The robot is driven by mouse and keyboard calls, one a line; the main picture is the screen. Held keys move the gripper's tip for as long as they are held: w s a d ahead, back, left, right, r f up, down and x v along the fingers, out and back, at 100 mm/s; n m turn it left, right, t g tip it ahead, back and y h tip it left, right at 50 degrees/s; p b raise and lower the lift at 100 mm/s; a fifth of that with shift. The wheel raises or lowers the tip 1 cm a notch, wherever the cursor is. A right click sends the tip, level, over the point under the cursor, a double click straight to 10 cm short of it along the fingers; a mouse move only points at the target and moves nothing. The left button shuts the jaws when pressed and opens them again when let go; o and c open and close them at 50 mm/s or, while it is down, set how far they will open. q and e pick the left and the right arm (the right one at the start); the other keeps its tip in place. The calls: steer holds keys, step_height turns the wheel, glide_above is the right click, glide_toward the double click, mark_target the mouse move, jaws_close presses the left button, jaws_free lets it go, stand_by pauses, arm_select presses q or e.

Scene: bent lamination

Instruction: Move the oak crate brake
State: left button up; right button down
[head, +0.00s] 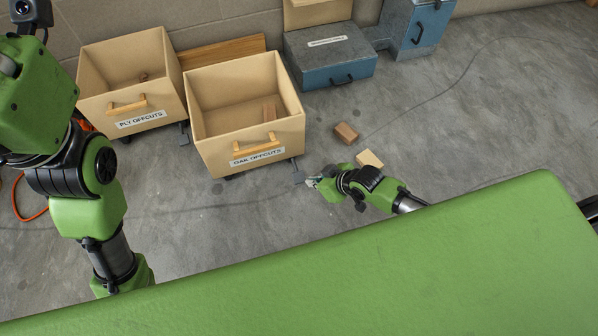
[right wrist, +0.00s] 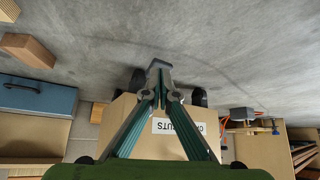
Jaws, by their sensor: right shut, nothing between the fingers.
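The oak crate (head: 249,110) is a pale wooden box on dark casters with a wooden handle and an "OAK OFFCUTS" label. Its brake (head: 298,177) is a small grey pedal on a thin stem at the crate's lower front right corner. My right gripper (head: 311,182) is low over the floor, just right of the pedal. In the right wrist view the two fingers (right wrist: 161,98) are shut and empty, with the grey pedal (right wrist: 158,64) right at their tips. I cannot tell whether they touch. My left arm shows at the left, but its gripper is out of view.
The ply crate (head: 130,75) stands left of the oak crate, with its own grey pedal (head: 184,139). Two loose wood blocks, one brown (head: 346,132) and one pale (head: 369,159), lie to the right. A blue-grey box (head: 328,60) stands behind. The floor at right is mostly clear.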

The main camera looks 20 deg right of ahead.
steer(key=v, duration=1.1)
